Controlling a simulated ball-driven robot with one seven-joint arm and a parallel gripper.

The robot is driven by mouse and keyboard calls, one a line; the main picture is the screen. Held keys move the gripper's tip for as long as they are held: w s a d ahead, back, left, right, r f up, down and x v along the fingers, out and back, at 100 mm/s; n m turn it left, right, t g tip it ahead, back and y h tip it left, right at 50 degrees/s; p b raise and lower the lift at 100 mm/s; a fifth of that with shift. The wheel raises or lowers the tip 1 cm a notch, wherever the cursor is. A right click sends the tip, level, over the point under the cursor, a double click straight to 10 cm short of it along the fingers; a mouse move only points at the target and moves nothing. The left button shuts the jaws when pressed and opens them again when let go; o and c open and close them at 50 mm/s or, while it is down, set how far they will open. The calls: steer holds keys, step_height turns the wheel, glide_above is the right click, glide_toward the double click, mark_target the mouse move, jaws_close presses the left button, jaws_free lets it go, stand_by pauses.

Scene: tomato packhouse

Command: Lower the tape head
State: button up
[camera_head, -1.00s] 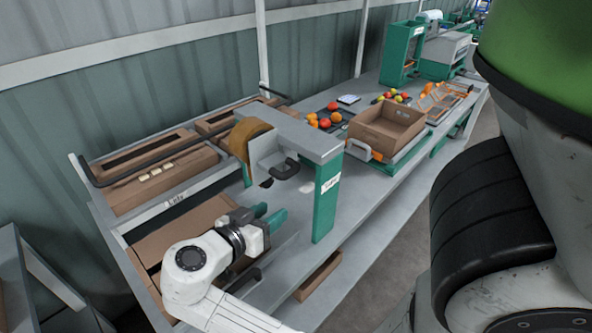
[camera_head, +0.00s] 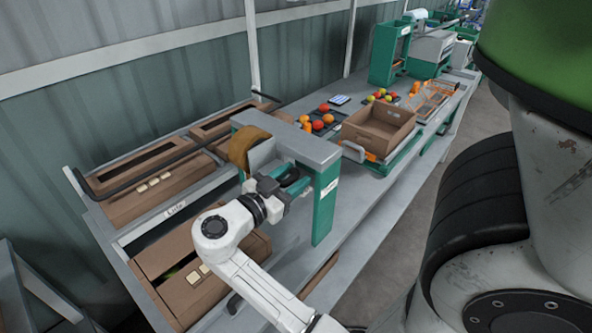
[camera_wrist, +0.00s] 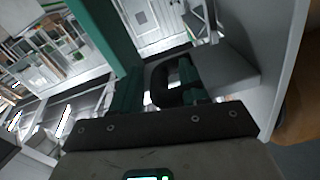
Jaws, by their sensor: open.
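The tape head (camera_head: 262,155) is a grey block with a brown tape roll (camera_head: 245,143), under a grey crossbar (camera_head: 290,140) on a green post (camera_head: 325,205). Its black loop handle (camera_head: 291,177) faces me. My gripper (camera_head: 284,187) is at this handle and partly hides the head. In the wrist view the black handle (camera_wrist: 165,72) shows between and just beyond my green fingers (camera_wrist: 158,92), which are apart. I cannot tell whether they touch it. The grey plate of the head (camera_wrist: 222,68) is to the right of it.
Another carton (camera_head: 180,285) lies beneath my arm. An open carton (camera_head: 380,130), tomatoes and a green frame (camera_head: 388,55) are farther along the bench.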

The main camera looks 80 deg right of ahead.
steer(key=shift+s+d, duration=0.4)
steer(key=shift+d, duration=0.2)
steer(key=shift+c, duration=0.2)
jaws_close()
